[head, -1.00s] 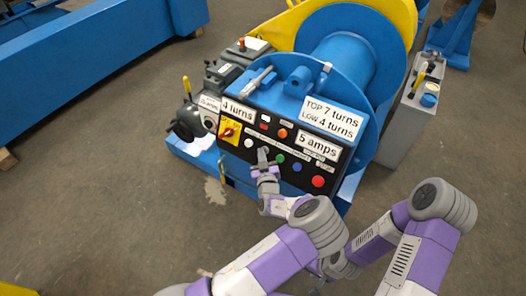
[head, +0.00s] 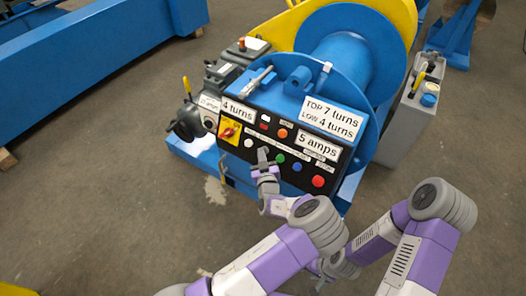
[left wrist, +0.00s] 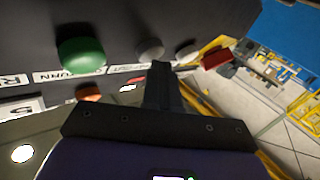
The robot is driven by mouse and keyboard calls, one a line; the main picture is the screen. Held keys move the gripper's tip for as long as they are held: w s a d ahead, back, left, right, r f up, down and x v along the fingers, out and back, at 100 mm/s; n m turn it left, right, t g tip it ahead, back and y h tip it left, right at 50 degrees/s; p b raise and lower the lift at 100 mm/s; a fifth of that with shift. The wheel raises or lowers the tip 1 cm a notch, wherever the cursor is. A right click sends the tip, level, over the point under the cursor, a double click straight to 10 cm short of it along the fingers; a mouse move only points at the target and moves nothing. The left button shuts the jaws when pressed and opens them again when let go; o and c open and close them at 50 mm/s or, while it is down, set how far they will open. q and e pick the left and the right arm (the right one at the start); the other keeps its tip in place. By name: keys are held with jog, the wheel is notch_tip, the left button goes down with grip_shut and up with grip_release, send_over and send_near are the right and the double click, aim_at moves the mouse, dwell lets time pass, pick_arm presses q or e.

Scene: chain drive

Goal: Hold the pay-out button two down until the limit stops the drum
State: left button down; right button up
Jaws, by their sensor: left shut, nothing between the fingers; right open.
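The black control panel (head: 330,156) on the blue drum machine carries a row of buttons: white (head: 248,143), grey, green (head: 281,158), blue (head: 297,167) and red (head: 317,181). My left gripper (head: 264,156) is shut and empty, its tips at the grey button between white and green. In the left wrist view the shut fingers (left wrist: 160,75) point at the grey button (left wrist: 150,49); I cannot tell whether it is pressed in. Signs read "4 turns", "TOP 7 turns LOW 4 turns" and "5 amps". The blue drum (head: 345,62) is behind. My right gripper (head: 319,283) is open, low and partly hidden by my left arm.
A yellow plate with a red rotary switch (head: 229,131) is at the panel's left, and an orange lamp (head: 282,133) above the buttons. A grey cabinet (head: 408,122) stands to the right. A blue beam (head: 95,55) lies at the left. The floor in front is clear.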

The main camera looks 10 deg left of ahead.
pick_arm(q)
jog(key=shift+s, duration=0.1)
dwell(0.3)
jog(key=shift+s+a+r+p, duration=0.25)
jog(key=shift+s+r+p, duration=0.2)
jog(key=shift+s, duration=0.25)
jog(key=s, duration=0.1)
jog(key=s+a+r+p, duration=0.1)
jog(key=s+r+p, duration=0.1)
jog(key=s, duration=0.1)
jog(key=shift+s+a, duration=0.1)
jog(key=shift+a, duration=0.2)
dwell(0.4)
